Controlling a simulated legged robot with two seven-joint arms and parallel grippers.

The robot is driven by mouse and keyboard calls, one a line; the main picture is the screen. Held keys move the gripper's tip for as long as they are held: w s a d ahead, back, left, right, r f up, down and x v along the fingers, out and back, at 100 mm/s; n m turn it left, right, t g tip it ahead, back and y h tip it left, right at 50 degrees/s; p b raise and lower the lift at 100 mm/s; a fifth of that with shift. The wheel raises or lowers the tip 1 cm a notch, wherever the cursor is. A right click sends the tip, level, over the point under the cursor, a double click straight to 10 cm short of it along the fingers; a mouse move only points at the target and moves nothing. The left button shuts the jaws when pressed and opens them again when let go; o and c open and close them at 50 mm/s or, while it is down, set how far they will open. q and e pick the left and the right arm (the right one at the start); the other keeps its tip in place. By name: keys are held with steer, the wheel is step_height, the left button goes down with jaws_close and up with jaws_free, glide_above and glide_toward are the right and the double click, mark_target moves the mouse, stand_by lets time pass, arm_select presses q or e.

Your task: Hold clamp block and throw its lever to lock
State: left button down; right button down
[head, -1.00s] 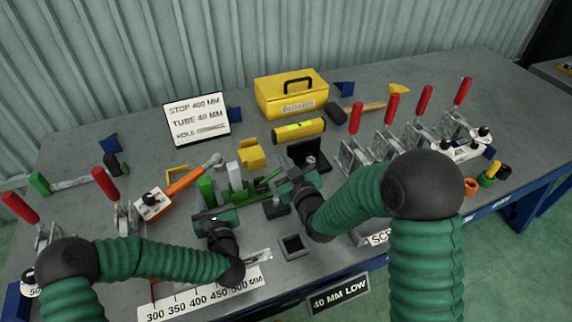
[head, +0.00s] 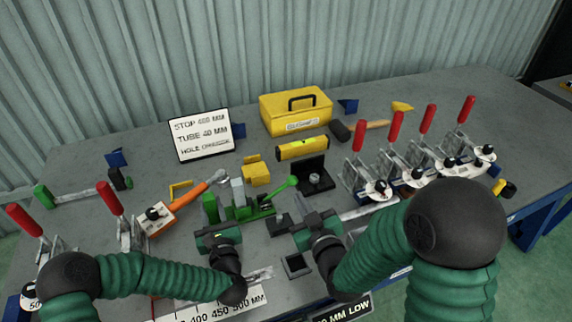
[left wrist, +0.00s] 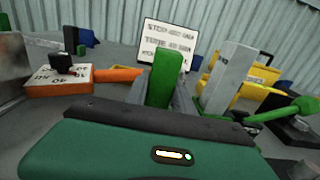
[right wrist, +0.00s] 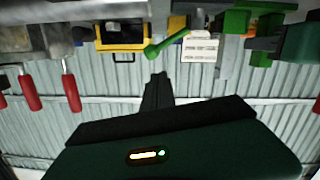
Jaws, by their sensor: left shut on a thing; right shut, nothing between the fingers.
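The green clamp block (head: 210,207) stands on the bench and also fills the middle of the left wrist view (left wrist: 165,78).
An orange-handled tool (head: 190,194) lies behind the left gripper. Red-handled clamps (head: 394,128) stand at the right. A yellow spirit level (head: 302,148), a yellow box (head: 296,110) and a sign (head: 200,135) are behind. A dark square socket (head: 297,265) lies in front.

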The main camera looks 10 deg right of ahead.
steer(key=a+r+n+g+h, duration=0.1)
steer(key=a+r+g+h, duration=0.15)
steer(key=r, duration=0.45)
glide_above(280, 189)
steer(key=s, duration=0.2)
step_height(280, 189, down, 4)
steer(key=d+f, duration=0.1)
steer(key=w+d+f, duration=0.1)
steer(key=f, duration=0.1)
steer(key=shift+d+f, duration=0.2)
